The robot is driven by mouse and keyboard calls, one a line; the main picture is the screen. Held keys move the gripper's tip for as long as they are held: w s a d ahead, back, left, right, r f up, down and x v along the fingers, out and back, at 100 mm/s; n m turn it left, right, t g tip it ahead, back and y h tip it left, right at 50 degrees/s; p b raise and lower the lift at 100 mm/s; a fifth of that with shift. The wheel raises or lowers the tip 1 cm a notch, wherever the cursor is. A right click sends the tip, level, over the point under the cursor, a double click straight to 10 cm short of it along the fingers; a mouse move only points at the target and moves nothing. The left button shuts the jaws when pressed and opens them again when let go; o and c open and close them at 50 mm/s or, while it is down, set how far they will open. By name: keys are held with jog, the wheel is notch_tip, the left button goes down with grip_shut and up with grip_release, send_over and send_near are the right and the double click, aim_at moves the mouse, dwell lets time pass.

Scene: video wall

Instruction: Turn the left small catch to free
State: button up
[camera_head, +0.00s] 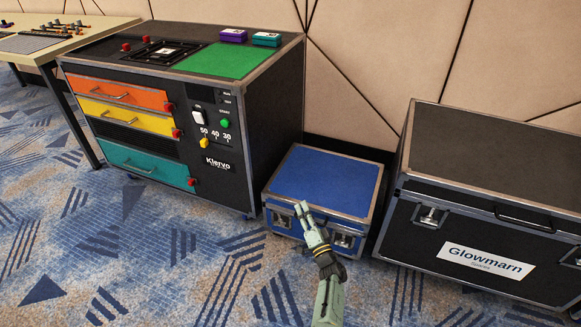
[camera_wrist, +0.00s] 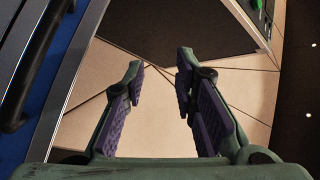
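A small blue case (camera_head: 325,183) with metal edges stands on the carpet, lid down. Its left small catch (camera_head: 281,218) is a metal piece on the front face, near the left corner. Whether it is turned is too small to tell. No catch shows there.
A black drawer cabinet (camera_head: 217,179) stands close left of the case, with a green top panel (camera_head: 220,61). A large black Glowmarn case (camera_head: 484,232) stands close at right. The wall (camera_head: 390,50) is behind. Patterned carpet (camera_head: 150,270) in front is clear.

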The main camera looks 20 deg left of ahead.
jog(key=w+a+r+n+y, duration=0.1)
jog(key=a+r, duration=0.2)
jog(key=r, duration=0.5)
jog(key=w+a+r+n+t+y, duration=0.1)
jog(key=w+a+r+n, duration=0.1)
jog(key=r, duration=0.6)
jog(key=shift+a+r+n+t, duration=0.3)
jog(key=shift+a+r, duration=0.05)
jog(key=shift+a, duration=0.55)
